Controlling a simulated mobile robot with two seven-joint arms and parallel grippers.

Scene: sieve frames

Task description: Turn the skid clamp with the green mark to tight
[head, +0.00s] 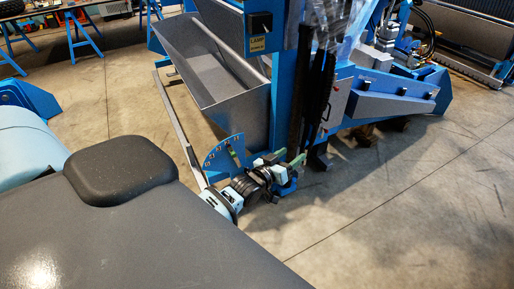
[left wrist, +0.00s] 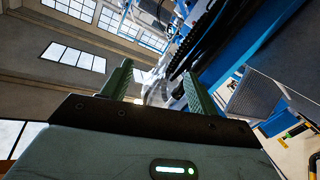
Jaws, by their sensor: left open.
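My left gripper (head: 284,160) is low at the foot of the blue machine, with its fingers pointing toward the machine. In the left wrist view its two green fingers (left wrist: 154,84) stand apart, with nothing clearly held between them. A blue quarter-round plate (head: 224,154) with small marks stands just left of the gripper. It may belong to a skid clamp, but I cannot tell. A pale, blurred shape (left wrist: 157,92) shows between the fingers in the wrist view. No clamp lever or green mark can be made out for certain; the gripper covers part of this area. My right gripper is not in view.
A grey metal hopper (head: 203,77) stands behind the gripper, with a long grey bar (head: 176,124) along its left side. A dark vertical column (head: 318,95) rises close to the gripper's right. Open concrete floor (head: 400,220) lies to the right.

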